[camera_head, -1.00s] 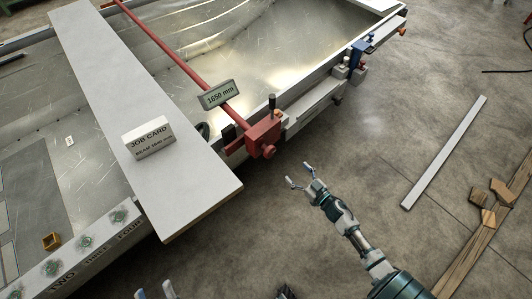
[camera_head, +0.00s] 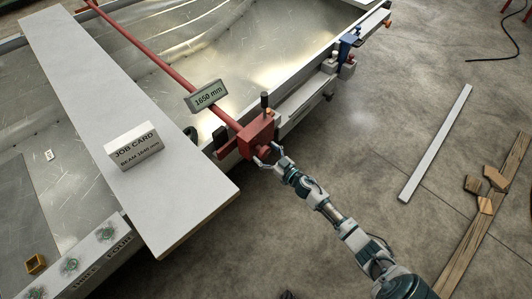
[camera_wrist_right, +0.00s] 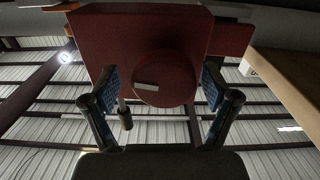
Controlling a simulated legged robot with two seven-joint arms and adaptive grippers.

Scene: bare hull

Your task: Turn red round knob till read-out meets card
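The red round knob (camera_wrist_right: 163,78) sits on the face of a red clamp block (camera_head: 256,134) at the near end of a red bar (camera_head: 165,60). My right gripper (camera_head: 267,156) is at the knob. In the right wrist view its two blue-padded fingers (camera_wrist_right: 158,88) stand on either side of the knob, with gaps showing, so it is open around it. The read-out (camera_head: 206,96) on the bar shows 1650 mm. The job card (camera_head: 133,146) stands on the pale plank and appears to read BEAM 1640 mm. My left gripper is out of view.
The pale plank (camera_head: 100,100) lies across the open metal hull. A black-handled lever (camera_head: 265,100) rises from the clamp block. A blue clamp (camera_head: 347,45) sits farther along the hull edge. A metal strip (camera_head: 437,145) and wood pieces lie on the floor at right.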

